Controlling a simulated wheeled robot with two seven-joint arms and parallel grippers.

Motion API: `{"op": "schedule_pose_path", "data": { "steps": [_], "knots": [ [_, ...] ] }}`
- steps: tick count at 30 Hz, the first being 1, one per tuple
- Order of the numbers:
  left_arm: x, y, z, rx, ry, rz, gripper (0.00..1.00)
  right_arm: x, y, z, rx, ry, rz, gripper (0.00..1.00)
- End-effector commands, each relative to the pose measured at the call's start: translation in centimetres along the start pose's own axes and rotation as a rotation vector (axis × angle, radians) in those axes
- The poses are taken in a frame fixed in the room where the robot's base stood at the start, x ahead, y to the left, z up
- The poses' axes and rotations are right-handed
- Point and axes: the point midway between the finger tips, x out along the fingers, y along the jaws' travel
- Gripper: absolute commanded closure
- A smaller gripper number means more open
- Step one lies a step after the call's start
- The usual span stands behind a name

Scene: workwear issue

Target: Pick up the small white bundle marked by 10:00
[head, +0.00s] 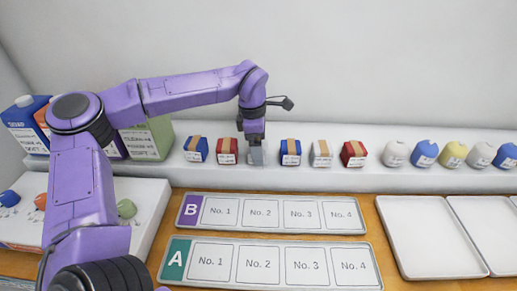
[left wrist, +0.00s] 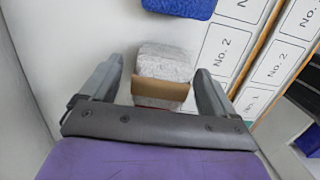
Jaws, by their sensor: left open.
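My left gripper (head: 257,153) is open and points down over the back shelf, between a red bundle (head: 227,151) and a blue bundle (head: 290,152). In the left wrist view its fingers (left wrist: 160,72) stand either side of a small white-grey bundle (left wrist: 163,63) with a tan band. I cannot tell whether they touch it. In the head view the gripper hides most of that bundle. Another small white bundle (head: 321,153) with a tan band stands right of the blue one. The time marks on the labels are too small to read. My right gripper is out of view.
Another blue bundle (head: 196,149) and another red bundle (head: 354,153) share the shelf row. Several round bundles stand at the right. Trays B (head: 188,225) and A (head: 170,281), with numbered places, lie empty on the table. A white tray (head: 432,240) at the right is empty.

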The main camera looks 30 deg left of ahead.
Motion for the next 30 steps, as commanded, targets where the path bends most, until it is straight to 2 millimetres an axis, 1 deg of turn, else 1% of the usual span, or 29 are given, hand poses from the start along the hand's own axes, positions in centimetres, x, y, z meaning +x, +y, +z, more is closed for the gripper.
{"op": "schedule_pose_path", "data": {
  "steps": [1, 4, 10, 11, 12, 14, 15, 16, 25, 29, 30],
  "knots": [
    [0.7, 0.0, -0.1, -0.002, 0.000, -0.002, 0.11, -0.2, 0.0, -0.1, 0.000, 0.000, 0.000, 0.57],
    [1.5, 0.0, -0.2, -0.003, -0.001, 0.000, 0.11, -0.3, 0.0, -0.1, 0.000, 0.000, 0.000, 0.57],
    [1.6, 0.0, -0.2, -0.004, -0.003, 0.001, 0.11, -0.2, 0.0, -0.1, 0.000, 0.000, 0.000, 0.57],
    [1.6, 0.0, -0.2, -0.004, -0.003, 0.001, 0.21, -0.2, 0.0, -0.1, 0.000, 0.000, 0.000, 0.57],
    [1.6, 0.0, -0.2, -0.004, -0.002, 0.001, 0.34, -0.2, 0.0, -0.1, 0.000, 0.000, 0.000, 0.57],
    [1.6, 0.0, -0.2, -0.004, -0.002, 0.001, 0.53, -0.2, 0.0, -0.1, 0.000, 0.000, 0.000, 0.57],
    [1.6, 0.0, -0.2, -0.004, -0.002, 0.001, 0.66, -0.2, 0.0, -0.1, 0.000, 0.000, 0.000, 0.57],
    [1.6, 0.0, -0.2, -0.004, -0.002, 0.001, 0.68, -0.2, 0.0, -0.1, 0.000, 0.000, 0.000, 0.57],
    [1.4, 0.0, -0.2, -0.005, -0.002, 0.001, 0.68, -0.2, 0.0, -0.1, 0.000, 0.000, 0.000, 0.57],
    [0.1, 0.1, 0.0, -0.006, -0.003, 0.005, 0.68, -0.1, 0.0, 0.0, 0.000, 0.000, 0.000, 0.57],
    [-0.6, 0.1, 0.1, -0.005, -0.003, 0.005, 0.68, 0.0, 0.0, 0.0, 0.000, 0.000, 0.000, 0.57]
  ]
}}
